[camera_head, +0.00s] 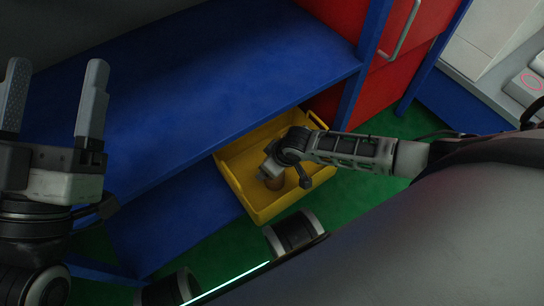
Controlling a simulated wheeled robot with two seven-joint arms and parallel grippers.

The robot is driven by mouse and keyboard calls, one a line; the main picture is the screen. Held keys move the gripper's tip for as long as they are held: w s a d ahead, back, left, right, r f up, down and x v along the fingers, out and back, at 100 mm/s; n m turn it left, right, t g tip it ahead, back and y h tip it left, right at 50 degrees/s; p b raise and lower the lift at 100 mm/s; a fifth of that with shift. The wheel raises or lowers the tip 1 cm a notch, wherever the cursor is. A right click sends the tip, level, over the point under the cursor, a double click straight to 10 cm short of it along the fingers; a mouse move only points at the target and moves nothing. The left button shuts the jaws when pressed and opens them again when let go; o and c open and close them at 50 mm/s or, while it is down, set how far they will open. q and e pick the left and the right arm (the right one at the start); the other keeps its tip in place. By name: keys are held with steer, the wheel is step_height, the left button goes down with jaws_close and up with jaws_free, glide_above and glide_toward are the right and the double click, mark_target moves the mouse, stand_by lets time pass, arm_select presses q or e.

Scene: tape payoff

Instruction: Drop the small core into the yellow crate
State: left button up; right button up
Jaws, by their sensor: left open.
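The yellow crate (286,207) stands low at the centre, at the front of the blue shelf unit, close to the green floor. My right gripper (283,173) reaches into the crate from the right, over its inside. A small brownish round thing, which looks like the core (275,183), shows just below and between its parts. I cannot tell whether the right gripper holds it or whether it rests on the crate floor. My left gripper (54,85) is raised at the left with its two fingers wide apart, open and empty, away from the crate.
A blue shelf board (190,75) spans the upper left, with a lower blue board (175,215) beneath. A red cabinet front with a metal handle (400,28) stands at the upper right. Green floor (350,205) lies right of the crate.

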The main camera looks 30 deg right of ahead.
arm_select(q)
step_height(320, 180, down, 9)
steer(key=s+n+g+y+p, duration=0.2)
steer(key=n+g+y+p, duration=0.2)
steer(key=p, duration=0.3)
steer(key=shift+d+n+g, duration=0.2)
steer(key=shift+n+g, duration=0.3)
steer(key=shift+g, duration=0.2)
arm_select(e)
steer(key=v, duration=1.3)
steer(key=shift+w+r, duration=0.15)
arm_select(q)
steer(key=shift+s+y, duration=0.1)
steer(key=shift+y, duration=0.2)
arm_select(e)
steer(key=shift+a, duration=0.1)
